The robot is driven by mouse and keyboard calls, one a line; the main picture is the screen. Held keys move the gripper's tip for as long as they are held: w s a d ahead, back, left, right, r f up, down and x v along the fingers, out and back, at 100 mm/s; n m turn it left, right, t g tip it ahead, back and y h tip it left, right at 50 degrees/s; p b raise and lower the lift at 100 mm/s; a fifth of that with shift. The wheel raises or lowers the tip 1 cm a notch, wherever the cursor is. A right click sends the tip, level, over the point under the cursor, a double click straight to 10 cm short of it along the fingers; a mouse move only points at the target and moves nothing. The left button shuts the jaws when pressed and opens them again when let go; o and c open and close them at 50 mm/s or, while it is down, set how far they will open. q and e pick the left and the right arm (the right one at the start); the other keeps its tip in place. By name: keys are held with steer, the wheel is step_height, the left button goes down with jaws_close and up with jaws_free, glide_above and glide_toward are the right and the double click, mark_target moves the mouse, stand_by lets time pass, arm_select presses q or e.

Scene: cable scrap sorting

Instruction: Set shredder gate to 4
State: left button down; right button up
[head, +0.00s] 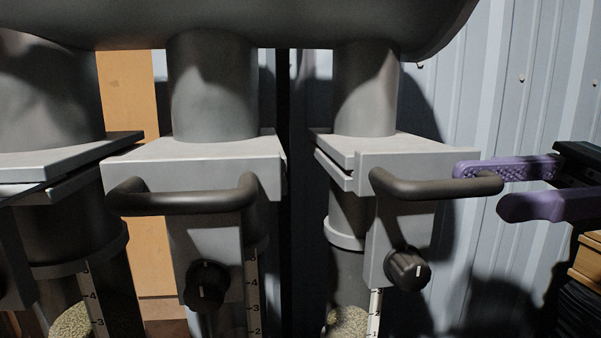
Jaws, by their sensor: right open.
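Several grey gate units hang under dark pipes. The right gate (418,160) has a dark bar handle (435,188) and a black knob (407,269) with a white line. The middle gate (195,165) has a similar handle (182,203) and knob (207,286). Which one is the shredder gate I cannot tell. My right gripper (480,190), with purple fingers, is open at the right end of the right gate's handle. The upper finger passes partly behind the bar, and the lower finger is below its end. Contact is unclear. My left gripper is out of view.
Numbered scales stand below the gates, beside the middle tube (253,295) and the right tube (375,312). Pale granules (347,322) show low in the right tube. A corrugated metal wall (530,75) is behind. Wooden items (588,262) stand at the right edge.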

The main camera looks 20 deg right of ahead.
mark_target(429, 192)
steer(key=p+x, duration=0.1)
steer(key=x, duration=0.5)
steer(key=shift+r, duration=0.1)
steer(key=shift+w+a+p, duration=0.15)
steer(key=shift+a+p, duration=0.15)
steer(key=shift+a, duration=0.1)
steer(key=shift+c, duration=0.3)
jaws_close()
stand_by(0.5)
